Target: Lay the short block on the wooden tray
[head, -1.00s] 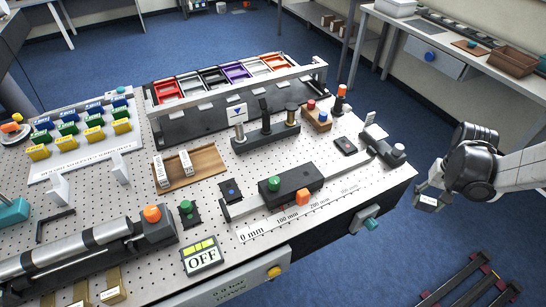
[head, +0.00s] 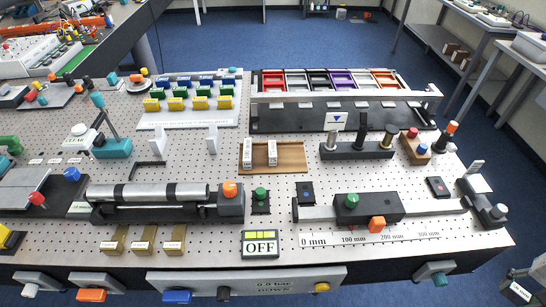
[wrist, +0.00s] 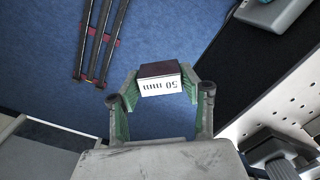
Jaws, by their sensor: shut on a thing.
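My gripper (wrist: 160,88) is shut on a short block (wrist: 163,80), dark on one side, with a white face printed "50 mm". The printing is upside down in the wrist view. The block also shows in the head view (head: 520,291) at the lower right edge, off the table's right end and above the blue floor; most of my gripper is cut off there. The wooden tray (head: 292,157) lies mid-table. The gripper is well apart from the tray.
Behind the tray is a row of coloured bins (head: 320,82). To its right is a black stand with posts (head: 357,150). In front are a green button (head: 261,195), an OFF display (head: 260,243) and a slide with a scale (head: 370,208).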

